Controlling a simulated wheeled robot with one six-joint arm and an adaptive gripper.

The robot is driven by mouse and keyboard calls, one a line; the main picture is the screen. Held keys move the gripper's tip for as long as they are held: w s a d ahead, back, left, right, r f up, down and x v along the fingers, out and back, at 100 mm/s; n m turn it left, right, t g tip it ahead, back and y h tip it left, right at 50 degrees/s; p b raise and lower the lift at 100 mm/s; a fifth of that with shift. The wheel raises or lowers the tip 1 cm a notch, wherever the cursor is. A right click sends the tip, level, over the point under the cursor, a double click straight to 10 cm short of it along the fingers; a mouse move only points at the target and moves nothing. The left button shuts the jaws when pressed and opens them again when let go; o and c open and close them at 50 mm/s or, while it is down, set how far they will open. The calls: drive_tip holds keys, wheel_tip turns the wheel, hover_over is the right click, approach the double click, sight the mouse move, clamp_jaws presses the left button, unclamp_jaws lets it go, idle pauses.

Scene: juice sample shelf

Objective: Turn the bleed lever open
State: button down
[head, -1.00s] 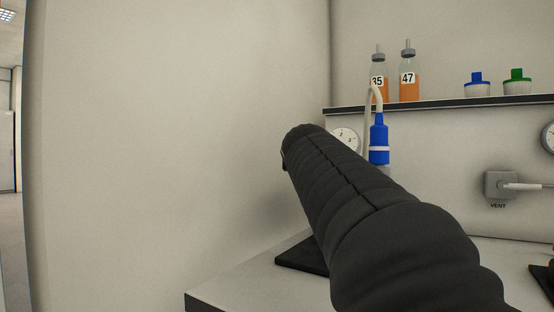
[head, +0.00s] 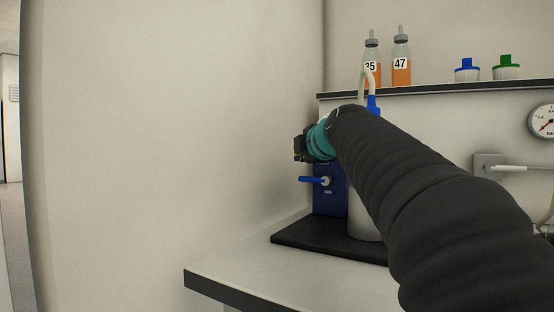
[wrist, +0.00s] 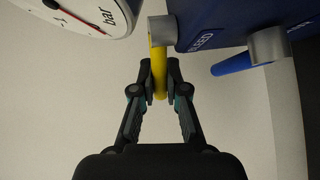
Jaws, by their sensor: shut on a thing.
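The bleed lever is a yellow handle (wrist: 158,56) on a grey stub beside a dark blue block (wrist: 215,22) marked with lettering that reads like "BLEED". In the wrist view my gripper (wrist: 160,82) has its two fingers shut on the handle's lower part. In the head view my gripper (head: 300,148) is a small dark shape near the wall, above a blue lever (head: 311,179) on the block. The yellow handle can hardly be made out there. The blue lever also shows in the wrist view (wrist: 231,64), right of the fingers and apart from them.
A bar gauge (wrist: 85,12) is close at the upper left in the wrist view. A wall (head: 180,130) stands left of my gripper. A black mat (head: 300,238) lies on the bench, with a pale cylinder (head: 362,215) on it. Bottles (head: 401,65) and capped jars stand on the shelf (head: 450,90).

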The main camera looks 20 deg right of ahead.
drive_tip(key=shift+y, duration=0.3)
drive_tip(key=c, duration=1.2)
unclamp_jaws()
